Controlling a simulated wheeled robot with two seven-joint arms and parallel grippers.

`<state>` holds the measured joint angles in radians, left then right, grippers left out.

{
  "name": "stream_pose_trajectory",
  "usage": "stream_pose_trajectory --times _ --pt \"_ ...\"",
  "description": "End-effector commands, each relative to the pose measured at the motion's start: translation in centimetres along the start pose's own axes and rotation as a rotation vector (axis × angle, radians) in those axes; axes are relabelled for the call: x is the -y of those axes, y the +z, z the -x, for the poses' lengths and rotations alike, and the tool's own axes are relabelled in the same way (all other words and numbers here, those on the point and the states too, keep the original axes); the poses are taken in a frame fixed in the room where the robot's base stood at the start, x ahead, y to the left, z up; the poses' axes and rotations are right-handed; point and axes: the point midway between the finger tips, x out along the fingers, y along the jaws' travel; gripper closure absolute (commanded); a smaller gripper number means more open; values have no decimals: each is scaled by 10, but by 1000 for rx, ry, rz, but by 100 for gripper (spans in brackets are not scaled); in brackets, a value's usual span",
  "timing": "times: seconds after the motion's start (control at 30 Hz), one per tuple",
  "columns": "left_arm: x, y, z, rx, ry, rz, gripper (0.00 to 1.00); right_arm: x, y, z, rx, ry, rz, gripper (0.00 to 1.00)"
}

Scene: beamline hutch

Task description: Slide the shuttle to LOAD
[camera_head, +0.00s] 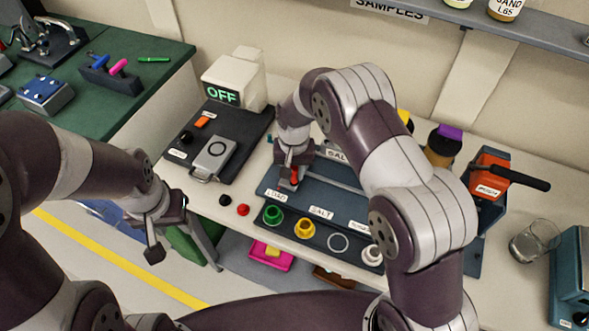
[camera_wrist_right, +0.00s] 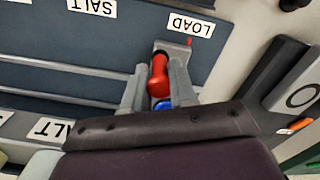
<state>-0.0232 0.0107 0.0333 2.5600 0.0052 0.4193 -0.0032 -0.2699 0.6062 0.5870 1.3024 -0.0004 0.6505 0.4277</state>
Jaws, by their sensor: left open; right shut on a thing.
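The shuttle (camera_head: 294,178) is at the left end of its rail on the blue-grey board, by the LOAD label (camera_head: 276,196). In the right wrist view its red handle (camera_wrist_right: 159,72) stands between my right fingers, and a small red pointer (camera_wrist_right: 189,41) sits beside the LOAD label (camera_wrist_right: 190,25). My right gripper (camera_head: 291,168) is shut on the red handle; the shuttle's body is partly hidden by the fingers. My left gripper (camera_head: 170,230) is open and empty, in front of the bench edge.
Green, yellow and white rings (camera_head: 273,215) lie along the board's front. A dark plate with a grey latch box (camera_head: 210,155) and an OFF display (camera_head: 226,96) stands to the left. An orange press (camera_head: 489,176) and a glass (camera_head: 535,240) stand to the right.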

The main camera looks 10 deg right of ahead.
Motion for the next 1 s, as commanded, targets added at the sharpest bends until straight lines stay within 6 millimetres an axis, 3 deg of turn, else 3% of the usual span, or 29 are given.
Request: stream_pose_trajectory --times 0.23,0.27,0.3,0.77,0.87,1.0 --pt "0 0 0 0 0 0 57 3 -4 3 -14 -7 1 100" --pt "0 0 0 0 0 0 57 3 -4 3 -14 -7 1 64" --pt "0 0 0 0 0 0 57 3 -4 3 -13 -7 1 56" --pt "0 0 -1 0 0 0 57 1 -2 4 -7 -4 0 56" --pt "0 1 -7 0 0 0 57 2 -3 19 -10 -5 0 56" --pt "0 2 -16 0 0 0 57 2 -2 56 -12 -6 1 56"
